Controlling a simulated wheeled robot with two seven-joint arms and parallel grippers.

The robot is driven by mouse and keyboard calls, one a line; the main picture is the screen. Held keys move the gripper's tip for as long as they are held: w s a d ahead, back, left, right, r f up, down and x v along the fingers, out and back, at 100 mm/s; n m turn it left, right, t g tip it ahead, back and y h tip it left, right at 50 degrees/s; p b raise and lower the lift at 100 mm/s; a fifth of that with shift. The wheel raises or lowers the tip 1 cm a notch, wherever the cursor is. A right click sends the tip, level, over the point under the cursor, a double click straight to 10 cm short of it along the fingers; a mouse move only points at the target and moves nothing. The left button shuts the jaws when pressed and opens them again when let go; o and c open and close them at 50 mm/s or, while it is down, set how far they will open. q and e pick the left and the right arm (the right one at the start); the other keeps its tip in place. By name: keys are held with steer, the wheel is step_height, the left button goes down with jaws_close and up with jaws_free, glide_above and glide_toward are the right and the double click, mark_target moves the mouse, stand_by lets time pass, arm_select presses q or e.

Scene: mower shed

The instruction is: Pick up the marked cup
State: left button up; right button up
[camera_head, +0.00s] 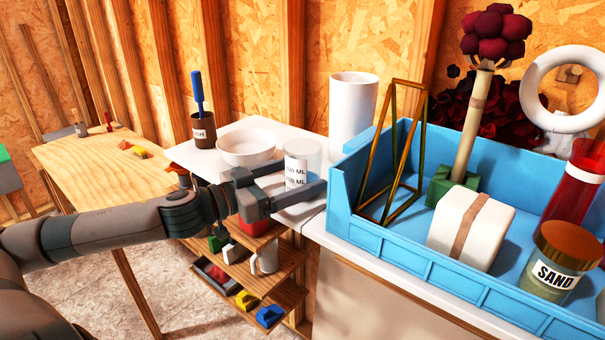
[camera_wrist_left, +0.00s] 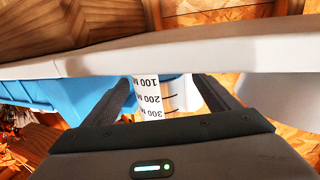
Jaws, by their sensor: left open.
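The marked cup (camera_head: 302,158) is a clear beaker with a white label lettered in ML. It stands upright on the white counter beside the blue tray. In the left wrist view its label (camera_wrist_left: 150,98) reads 100, 200 and 300, upside down, between the two fingers. My left gripper (camera_head: 303,177) is open and reaches in from the left at the cup's lower part, one finger on its far side and one on its near side. I cannot tell whether either finger touches it. My right gripper is not in view.
A white bowl (camera_head: 246,147) stands just left of the cup, close to the gripper. A tall white cylinder (camera_head: 352,105) stands behind. The blue tray (camera_head: 390,248) at right holds a brass frame (camera_head: 384,190), a white block (camera_head: 490,235) and jars. Shelves with small items lie below the gripper.

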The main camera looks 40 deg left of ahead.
arm_select(q)
steer(key=shift+w+d+r+p, duration=0.2)
steer(key=shift+w+p, duration=0.1)
steer(key=shift+w, duration=0.25)
steer(key=shift+p+x, duration=1.05)
steer(key=shift+x, duration=0.2)
steer(key=shift+w+d+f, duration=0.15)
steer(key=shift+w+d, duration=0.05)
steer(key=shift+w, duration=0.3)
steer(key=c, duration=1.3)
